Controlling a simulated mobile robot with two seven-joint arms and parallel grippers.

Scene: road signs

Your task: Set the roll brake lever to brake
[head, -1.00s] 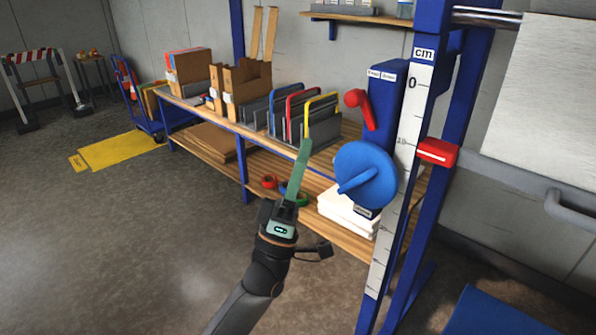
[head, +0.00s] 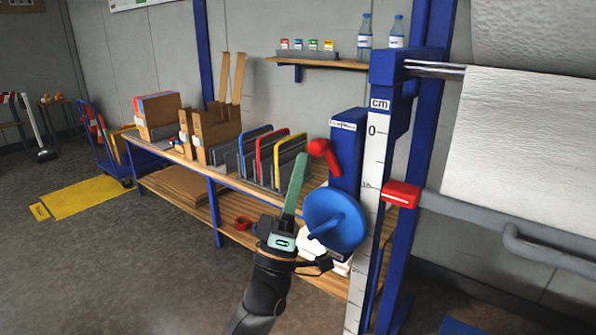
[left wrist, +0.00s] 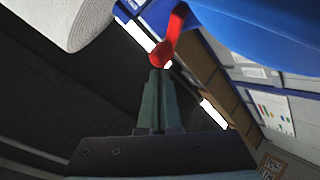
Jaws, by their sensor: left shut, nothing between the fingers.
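The red brake lever (head: 324,157) with a round knob sits on the blue housing (head: 347,150) of the roll stand, above the blue crank disc (head: 335,219). In the left wrist view the red lever (left wrist: 171,38) shows just beyond the fingertips. My left gripper (head: 300,160) is shut and empty, its green fingers pointing up just left of the lever. In the left wrist view its fingertips (left wrist: 158,76) appear close to the knob; I cannot tell whether they touch. The small label on top of the housing is too small to read. My right gripper is not in view.
A white ruler marked cm (head: 371,200) with a red slider (head: 401,194) stands right of the housing. A large white roll (head: 520,150) hangs at right. A wooden shelf bench (head: 180,158) with boxes and coloured folders stands behind. Open floor (head: 130,260) lies at left.

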